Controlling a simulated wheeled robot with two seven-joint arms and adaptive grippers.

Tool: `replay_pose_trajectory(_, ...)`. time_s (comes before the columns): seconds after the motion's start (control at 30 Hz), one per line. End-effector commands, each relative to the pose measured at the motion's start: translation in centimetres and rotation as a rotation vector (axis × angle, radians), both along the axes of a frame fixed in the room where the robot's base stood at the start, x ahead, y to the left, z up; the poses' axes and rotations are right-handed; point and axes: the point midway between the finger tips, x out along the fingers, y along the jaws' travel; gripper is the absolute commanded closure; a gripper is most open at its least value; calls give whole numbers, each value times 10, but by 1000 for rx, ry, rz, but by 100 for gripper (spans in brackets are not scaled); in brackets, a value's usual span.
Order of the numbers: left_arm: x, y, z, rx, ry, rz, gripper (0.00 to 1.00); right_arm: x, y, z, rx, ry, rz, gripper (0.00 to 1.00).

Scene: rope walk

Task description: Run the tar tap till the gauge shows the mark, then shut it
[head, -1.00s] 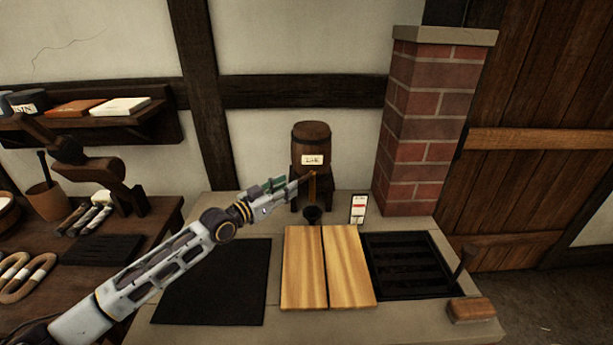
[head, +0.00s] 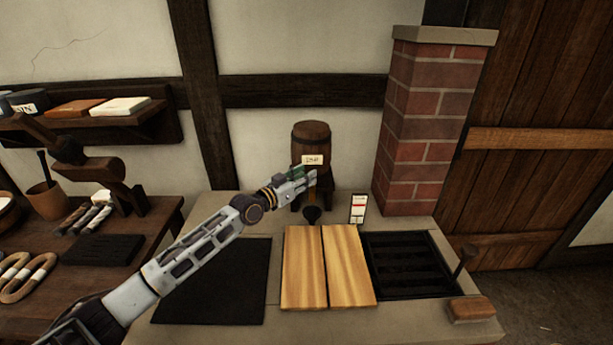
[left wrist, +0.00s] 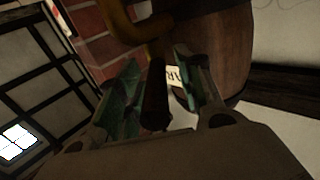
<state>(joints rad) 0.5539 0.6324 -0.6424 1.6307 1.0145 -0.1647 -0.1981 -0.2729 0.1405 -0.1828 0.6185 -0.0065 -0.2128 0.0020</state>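A small wooden keg (head: 312,140) with a pale label stands on a dark stand against the back wall. Its brass tap (left wrist: 145,30) shows in the left wrist view, with a dark handle bar below it (left wrist: 155,105). My left gripper (head: 312,178) is at the keg's front, partly covering the tap. Its green-padded fingers are open, one on each side of the dark bar, with gaps visible. A small dark pot (head: 311,214) sits below the tap. The gauge (head: 358,208), a white card with a red mark, stands right of it; its level is too small to read.
Two light wooden boards (head: 326,265) lie in front, between a black mat (head: 215,285) and a black grate (head: 408,264). A brick pillar (head: 428,130) rises at right. A side bench at left holds rope coils (head: 28,278) and tools.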

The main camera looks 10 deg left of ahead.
Motion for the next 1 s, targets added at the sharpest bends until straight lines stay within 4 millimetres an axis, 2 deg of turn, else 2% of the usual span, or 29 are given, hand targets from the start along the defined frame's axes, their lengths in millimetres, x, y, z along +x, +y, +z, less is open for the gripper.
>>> replay_pose_trajectory(0.37, 10, -7, 0, -1, 1, -1, 63, 0, -18, 1, -19, 0, 6, 60)
replay_pose_trajectory(0.57, 10, -7, 0, -1, 1, -1, 63, 0, -17, 1, -18, 0, 5, 60)
replay_pose_trajectory(0.87, 10, -7, 0, 0, 0, -1, 99, 0, -5, 0, -5, 0, 1, 60)
replay_pose_trajectory(1.0, 10, -7, 0, 0, 0, 0, 100, 0, 0, 0, 0, 0, 0, 60)
